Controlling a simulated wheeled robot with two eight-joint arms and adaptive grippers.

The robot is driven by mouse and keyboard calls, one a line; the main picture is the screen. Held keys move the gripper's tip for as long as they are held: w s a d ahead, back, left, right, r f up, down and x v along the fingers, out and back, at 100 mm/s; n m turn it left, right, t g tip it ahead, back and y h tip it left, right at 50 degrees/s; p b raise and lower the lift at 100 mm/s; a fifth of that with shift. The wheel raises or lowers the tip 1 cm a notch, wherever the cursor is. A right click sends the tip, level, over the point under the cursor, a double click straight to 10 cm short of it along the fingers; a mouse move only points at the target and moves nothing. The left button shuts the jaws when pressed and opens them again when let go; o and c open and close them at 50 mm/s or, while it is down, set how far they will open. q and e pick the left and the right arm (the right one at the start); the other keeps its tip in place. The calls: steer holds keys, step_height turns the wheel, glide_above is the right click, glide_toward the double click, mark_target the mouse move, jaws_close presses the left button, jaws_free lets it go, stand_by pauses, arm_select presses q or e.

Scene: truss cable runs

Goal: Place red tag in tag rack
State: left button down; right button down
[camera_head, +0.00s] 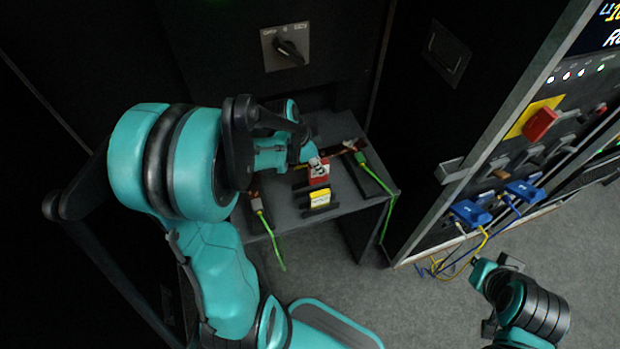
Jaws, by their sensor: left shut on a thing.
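The red tag (319,172) is at the fingertips of my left gripper (309,155), which is shut on it. The tag is over the small dark table, just behind a yellow tag (320,197). The yellow tag sits in a slot of the black tag rack (321,210) on the table. The red tag is at or just above the rack's rear part; I cannot tell whether it touches. My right gripper (488,275) is low at the right, away from the table, and its fingers are not clear.
Green-ended cables (374,176) lie on the table on both sides of the rack and hang over its edge. A rotary switch panel (286,47) is on the wall behind. At right, an equipment rack holds a red block (540,124) and blue connectors (470,213) with cables.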

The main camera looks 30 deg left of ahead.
mark_target(311, 175)
arm_select(q)
steer(key=shift+s+a+f, duration=0.2)
steer(key=shift+a+f, duration=0.2)
steer(key=shift+a, duration=0.1)
steer(key=shift+s+a+f, duration=0.15)
steer(key=shift+a+f, duration=0.25)
steer(key=shift+a, duration=0.1)
step_height(311, 175, down, 4)
steer(key=shift+b, duration=1.2)
steer(key=shift+r, duration=0.1)
steer(key=shift+f, duration=0.2)
steer(key=c, duration=1.5)
jaws_free()
steer(key=shift+r, duration=0.1)
